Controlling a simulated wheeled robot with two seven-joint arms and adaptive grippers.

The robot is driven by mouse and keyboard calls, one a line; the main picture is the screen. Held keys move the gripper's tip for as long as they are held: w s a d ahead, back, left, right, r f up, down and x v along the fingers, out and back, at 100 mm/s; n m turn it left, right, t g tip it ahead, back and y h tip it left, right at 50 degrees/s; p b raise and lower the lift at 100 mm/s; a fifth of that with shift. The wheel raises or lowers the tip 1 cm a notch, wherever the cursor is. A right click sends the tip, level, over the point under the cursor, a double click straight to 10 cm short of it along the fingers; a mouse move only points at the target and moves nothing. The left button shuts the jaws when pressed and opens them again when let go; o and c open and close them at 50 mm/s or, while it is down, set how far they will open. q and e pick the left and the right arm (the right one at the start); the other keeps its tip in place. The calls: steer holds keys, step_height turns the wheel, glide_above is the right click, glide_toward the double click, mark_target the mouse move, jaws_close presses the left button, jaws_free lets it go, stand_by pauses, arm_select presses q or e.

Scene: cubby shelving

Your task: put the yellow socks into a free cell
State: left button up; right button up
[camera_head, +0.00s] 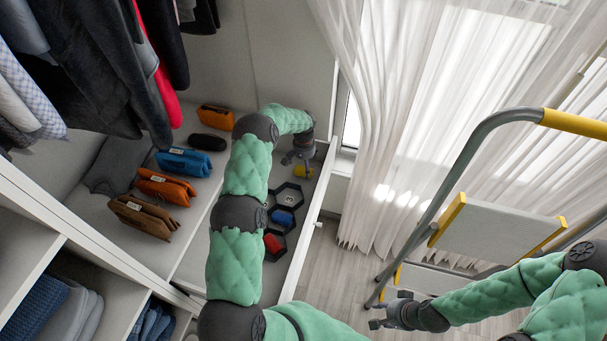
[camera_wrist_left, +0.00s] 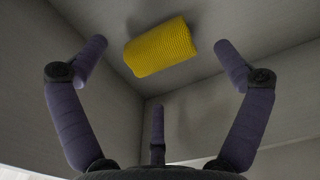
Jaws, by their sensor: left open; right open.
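The yellow socks (camera_head: 302,171), a rolled yellow bundle, lie in the far end of the drawer. In the left wrist view the yellow socks (camera_wrist_left: 160,47) lie on the grey drawer floor near a corner. My left gripper (camera_head: 296,158) is open over them, and its fingers (camera_wrist_left: 160,75) are spread around them without touching. A hexagonal cell organiser (camera_head: 268,212) lies nearer in the drawer. One cell (camera_head: 290,198) looks empty. One cell holds blue socks (camera_head: 284,218) and another red socks (camera_head: 272,243). My right gripper (camera_head: 378,313) is open and empty, away from the drawer at the lower right.
The drawer's white front wall (camera_head: 309,222) runs along the right. Orange, blue and brown folded items (camera_head: 183,162) stand on the shelf left of the drawer. Clothes hang above. A ladder (camera_head: 436,190) stands at the right by the curtains.

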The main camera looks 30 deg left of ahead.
mark_target(304, 169)
arm_select(q)
step_height(304, 169, down, 4)
steer(key=shift+s+f+b, duration=0.1)
steer(key=shift+s+b, duration=0.05)
steer(key=shift+b, duration=0.55)
steer(key=c, duration=1)
steer(key=shift+c, duration=0.2)
